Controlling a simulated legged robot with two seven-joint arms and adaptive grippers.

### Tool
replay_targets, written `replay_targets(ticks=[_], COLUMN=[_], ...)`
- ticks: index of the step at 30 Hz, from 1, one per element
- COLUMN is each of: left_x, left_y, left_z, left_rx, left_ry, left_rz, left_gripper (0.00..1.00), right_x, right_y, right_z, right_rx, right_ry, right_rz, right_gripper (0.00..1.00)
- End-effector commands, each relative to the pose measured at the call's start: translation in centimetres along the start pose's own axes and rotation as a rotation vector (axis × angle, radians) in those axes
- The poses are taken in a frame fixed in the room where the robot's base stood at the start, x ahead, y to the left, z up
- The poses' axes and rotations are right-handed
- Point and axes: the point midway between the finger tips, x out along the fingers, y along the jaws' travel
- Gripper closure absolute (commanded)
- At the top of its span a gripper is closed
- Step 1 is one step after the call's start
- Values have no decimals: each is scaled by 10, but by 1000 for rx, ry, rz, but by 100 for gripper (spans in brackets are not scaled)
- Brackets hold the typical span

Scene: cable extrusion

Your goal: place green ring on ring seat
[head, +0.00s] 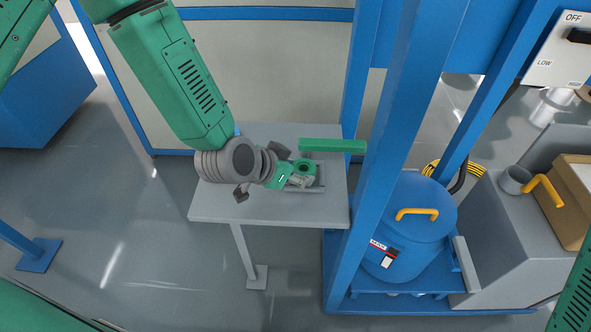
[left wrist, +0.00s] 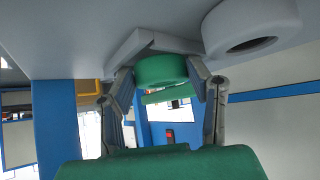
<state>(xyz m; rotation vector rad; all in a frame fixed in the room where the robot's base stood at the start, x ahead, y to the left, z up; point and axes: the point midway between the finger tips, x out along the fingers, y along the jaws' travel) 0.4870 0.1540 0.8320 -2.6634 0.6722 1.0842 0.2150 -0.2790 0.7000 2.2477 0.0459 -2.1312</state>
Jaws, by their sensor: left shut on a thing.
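My left gripper (head: 302,175) is low over the small grey table, reaching in from the left. In the left wrist view its two grey fingers (left wrist: 163,84) close on the sides of the green ring (left wrist: 160,70). I cannot tell whether this is the ring seat. A grey angled piece (left wrist: 138,43) lies close behind the ring. My right gripper is out of view.
The grey table (head: 215,206) is otherwise mostly bare. A blue post (head: 400,130) rises close to its right, and a blue drum (head: 415,225) stands beyond the post.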

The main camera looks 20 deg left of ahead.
Motion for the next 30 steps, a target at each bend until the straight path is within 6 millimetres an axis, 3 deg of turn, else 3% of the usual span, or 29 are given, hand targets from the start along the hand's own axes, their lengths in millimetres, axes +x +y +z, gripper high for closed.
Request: replay_targets(ticks=[4, 5, 6, 7, 22, 26, 30], left_x=[4, 4, 4, 5, -2, -18, -50], left_y=[2, 3, 3, 3, 2, 1, 1], left_z=[6, 6, 6, 7, 6, -2, -4], left_rx=[-2, -2, -2, -2, -5, -5, -2], left_ry=[-11, -13, -14, -15, -20, -15, -10], left_rz=[6, 7, 8, 9, 8, 6, 4], left_gripper=[87, 51, 37, 33, 33, 33, 33], right_x=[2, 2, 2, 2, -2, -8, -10], right_y=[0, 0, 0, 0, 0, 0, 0], right_z=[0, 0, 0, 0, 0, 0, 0], right_rx=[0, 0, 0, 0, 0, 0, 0], right_ry=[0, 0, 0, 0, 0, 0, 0], right_rz=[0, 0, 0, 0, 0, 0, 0], right_gripper=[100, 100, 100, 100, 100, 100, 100])
